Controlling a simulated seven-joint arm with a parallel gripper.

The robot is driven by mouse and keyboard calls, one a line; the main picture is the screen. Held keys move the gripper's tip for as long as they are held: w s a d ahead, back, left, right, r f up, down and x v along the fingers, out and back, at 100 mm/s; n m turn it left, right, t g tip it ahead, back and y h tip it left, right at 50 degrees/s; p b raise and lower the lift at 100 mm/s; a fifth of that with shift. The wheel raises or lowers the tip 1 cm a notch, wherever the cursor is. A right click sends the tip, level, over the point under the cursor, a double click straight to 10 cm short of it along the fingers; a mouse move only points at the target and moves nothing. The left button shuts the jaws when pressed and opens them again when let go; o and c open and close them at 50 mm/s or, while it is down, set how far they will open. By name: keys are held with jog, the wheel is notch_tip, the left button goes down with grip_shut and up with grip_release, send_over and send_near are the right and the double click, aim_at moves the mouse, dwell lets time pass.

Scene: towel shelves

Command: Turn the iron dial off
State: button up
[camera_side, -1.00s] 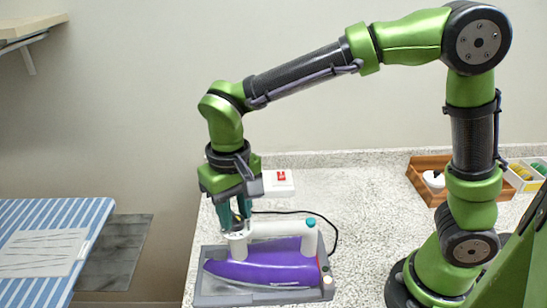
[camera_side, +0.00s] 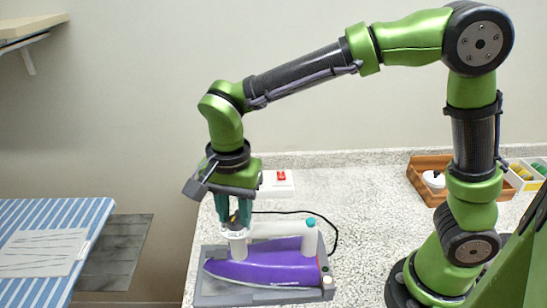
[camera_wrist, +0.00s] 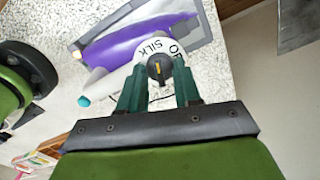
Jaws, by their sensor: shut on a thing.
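The purple iron (camera_side: 265,268) lies on a grey tray-like rest, with a white handle and a teal button at its right end. Its white dial ring (camera_side: 237,235) is at the handle's left end.
A white box with a red switch (camera_side: 281,177) stands behind the iron, and a black cord runs behind the handle. A striped ironing board (camera_side: 75,222) is at the left. A wooden tray (camera_side: 425,165) is at the right. The speckled counter between is clear.

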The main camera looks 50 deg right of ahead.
aim_at(235, 215)
jog(key=m, duration=1.4)
jog(key=shift+m, duration=0.3)
dwell(0.4)
jog(key=o, duration=1.1)
jog(key=shift+c, duration=0.2)
notch_tip(235, 215, up, 17)
